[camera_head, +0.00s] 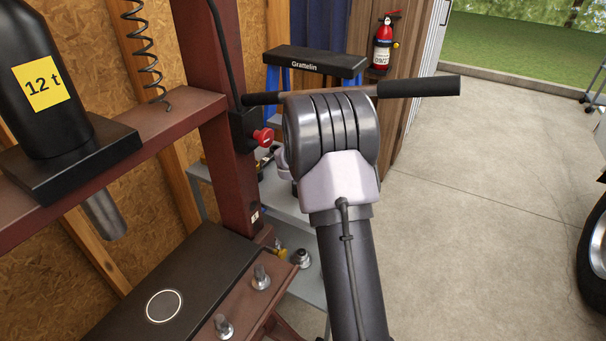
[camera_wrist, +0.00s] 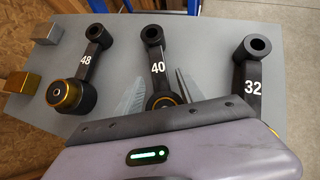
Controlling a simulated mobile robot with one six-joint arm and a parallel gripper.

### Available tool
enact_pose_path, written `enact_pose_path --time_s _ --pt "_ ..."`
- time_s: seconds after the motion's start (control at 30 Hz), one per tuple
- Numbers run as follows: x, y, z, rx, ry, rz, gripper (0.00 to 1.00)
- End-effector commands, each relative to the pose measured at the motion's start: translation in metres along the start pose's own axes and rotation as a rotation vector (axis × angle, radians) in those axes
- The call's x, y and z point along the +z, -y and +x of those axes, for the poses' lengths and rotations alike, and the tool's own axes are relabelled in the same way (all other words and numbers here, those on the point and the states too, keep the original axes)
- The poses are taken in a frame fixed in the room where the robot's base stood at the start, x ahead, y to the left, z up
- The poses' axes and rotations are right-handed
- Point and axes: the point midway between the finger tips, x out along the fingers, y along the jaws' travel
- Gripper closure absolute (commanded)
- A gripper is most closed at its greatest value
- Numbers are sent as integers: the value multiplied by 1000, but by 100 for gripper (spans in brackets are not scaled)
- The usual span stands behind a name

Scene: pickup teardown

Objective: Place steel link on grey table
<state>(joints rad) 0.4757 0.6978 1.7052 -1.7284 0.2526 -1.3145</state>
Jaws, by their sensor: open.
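In the wrist view my gripper (camera_wrist: 160,92) is open, with one finger on each side of the dark link marked 40 (camera_wrist: 156,65); I cannot tell whether they touch it. A dark link marked 48 (camera_wrist: 88,62) lies to its left with a brass-coloured ring in its lower end, and a dark link marked 32 (camera_wrist: 254,80) to its right. All three lie on the grey table (camera_wrist: 210,45). No marking says which link is steel. In the head view my arm hides the gripper and links; part of the grey table (camera_head: 287,207) shows.
A grey metal block (camera_wrist: 47,28) and a brass-coloured block (camera_wrist: 22,82) sit on the table's left side. In the head view a dark red press frame (camera_head: 215,135) with a red button (camera_head: 263,137) stands left of my arm. Open concrete floor (camera_head: 480,200) lies to the right.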

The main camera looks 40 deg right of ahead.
Motion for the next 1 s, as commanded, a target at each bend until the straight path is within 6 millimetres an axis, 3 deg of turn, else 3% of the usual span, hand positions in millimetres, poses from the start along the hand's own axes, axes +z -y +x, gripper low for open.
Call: enact_pose_path --time_s 0.2,0.4,0.6,1.0 --pt "3 -1 -55 2 2 0 55" --pt "2 -1 -89 1 1 0 55" --pt "0 0 -100 0 1 0 55" --pt "0 0 -100 0 0 0 55"
